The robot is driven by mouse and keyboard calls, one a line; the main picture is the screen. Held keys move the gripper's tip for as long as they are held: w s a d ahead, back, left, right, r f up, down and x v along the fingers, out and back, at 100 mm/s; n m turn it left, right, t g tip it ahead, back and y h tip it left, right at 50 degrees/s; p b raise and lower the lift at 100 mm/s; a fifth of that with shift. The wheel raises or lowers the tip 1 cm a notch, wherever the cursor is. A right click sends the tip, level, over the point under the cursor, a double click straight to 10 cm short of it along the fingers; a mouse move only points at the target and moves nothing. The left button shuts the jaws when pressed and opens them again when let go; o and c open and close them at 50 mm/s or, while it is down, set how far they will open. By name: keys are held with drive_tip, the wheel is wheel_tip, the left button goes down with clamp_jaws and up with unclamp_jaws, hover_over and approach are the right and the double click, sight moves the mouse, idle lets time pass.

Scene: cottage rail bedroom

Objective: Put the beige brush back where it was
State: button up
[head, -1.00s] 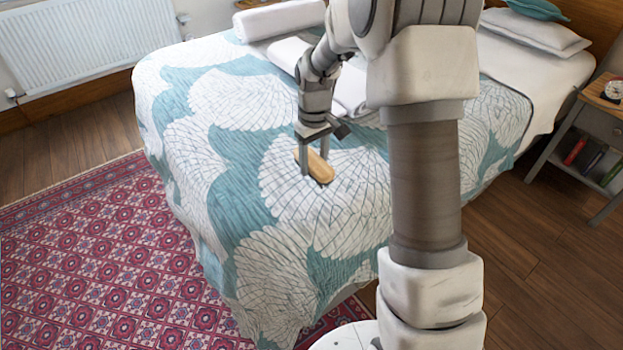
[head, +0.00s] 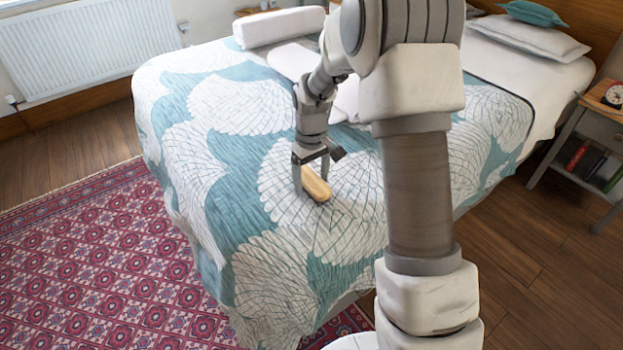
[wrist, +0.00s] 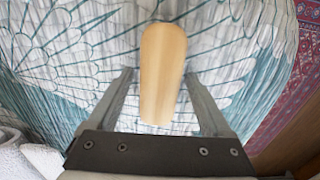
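The beige brush (head: 316,185) lies on the patterned bedspread (head: 225,200), near the middle of the bed's near part. My gripper (head: 311,183) is low over it, pointing down, with one finger on either side of the brush. In the wrist view, the brush (wrist: 162,75) lies lengthwise between the fingertips (wrist: 160,75), its far end reaching past them. The fingers look open around the brush. Its underside is hidden.
White rolled bedding (head: 280,26) and grey pillows (head: 530,38) lie farther back on the bed. A nightstand (head: 590,125) with a clock (head: 613,95) stands at the right. A red patterned rug (head: 100,260) covers the floor at the left. The bedspread around the brush is clear.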

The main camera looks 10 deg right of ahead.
sight(312, 180)
wheel_tip(312, 180, up, 12)
drive_tip(key=p, duration=0.4)
drive_tip(key=s+r+m+t, duration=0.2)
drive_tip(key=s+r, duration=0.8)
drive_tip(key=r, duration=0.2)
drive_tip(key=s+r+m+t, duration=0.2)
drive_tip(key=s+t, duration=0.1)
drive_tip(key=s, duration=1.3)
drive_tip(key=shift+r+m+t, duration=0.2)
drive_tip(key=shift+m+t, duration=0.1)
drive_tip(key=shift+s, duration=0.1)
wheel_tip(312, 180, up, 19)
drive_tip(key=p, duration=1.8)
drive_tip(key=shift+f, duration=0.2)
